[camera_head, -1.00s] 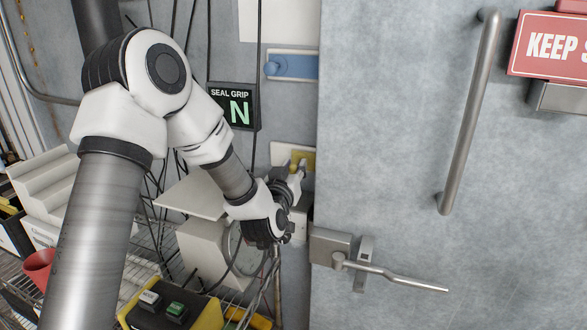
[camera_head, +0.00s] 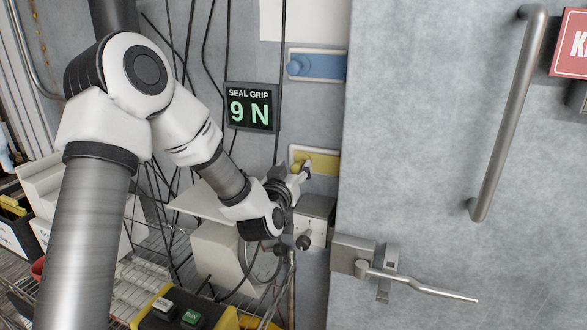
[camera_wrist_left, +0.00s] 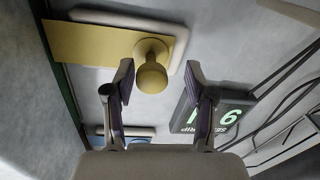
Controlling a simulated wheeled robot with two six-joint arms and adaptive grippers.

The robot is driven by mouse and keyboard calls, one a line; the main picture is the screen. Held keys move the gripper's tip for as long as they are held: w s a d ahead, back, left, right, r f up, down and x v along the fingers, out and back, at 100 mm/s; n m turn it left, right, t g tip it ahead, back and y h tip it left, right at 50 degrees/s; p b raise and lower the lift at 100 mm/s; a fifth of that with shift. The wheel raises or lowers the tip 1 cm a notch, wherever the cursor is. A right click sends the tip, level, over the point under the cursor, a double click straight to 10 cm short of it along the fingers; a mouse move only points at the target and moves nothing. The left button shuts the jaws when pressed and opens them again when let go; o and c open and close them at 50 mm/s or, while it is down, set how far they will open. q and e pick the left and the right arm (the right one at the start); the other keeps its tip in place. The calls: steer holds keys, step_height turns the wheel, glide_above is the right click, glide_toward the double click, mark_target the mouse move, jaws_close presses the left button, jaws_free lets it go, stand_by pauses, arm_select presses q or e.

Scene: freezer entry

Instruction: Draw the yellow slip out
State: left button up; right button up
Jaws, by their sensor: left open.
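The yellow slip (camera_head: 325,161) lies flat in a pale holder on the grey wall, left of the door edge and below a blue slip. In the left wrist view the yellow slip (camera_wrist_left: 85,42) carries a round yellow knob (camera_wrist_left: 152,72) that stands out from it. My left gripper (camera_head: 302,172) is at the slip's lower left in the head view and hides part of it. In the left wrist view its fingers (camera_wrist_left: 160,82) are spread, one on each side of the knob, with gaps visible. My right gripper is in neither view.
The blue slip (camera_head: 318,66) sits above. A display (camera_head: 250,108) reads "SEAL GRIP 9 N". The door has a long handle (camera_head: 507,115) and a lever latch (camera_head: 420,285) at right. A metal box (camera_head: 315,218), cables and a wire shelf lie close below my arm.

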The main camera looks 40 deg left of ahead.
arm_select(q)
steer(key=v, duration=0.7)
steer(key=shift+a, duration=0.25)
steer(key=shift+d, duration=0.1)
steer(key=shift+f, duration=0.1)
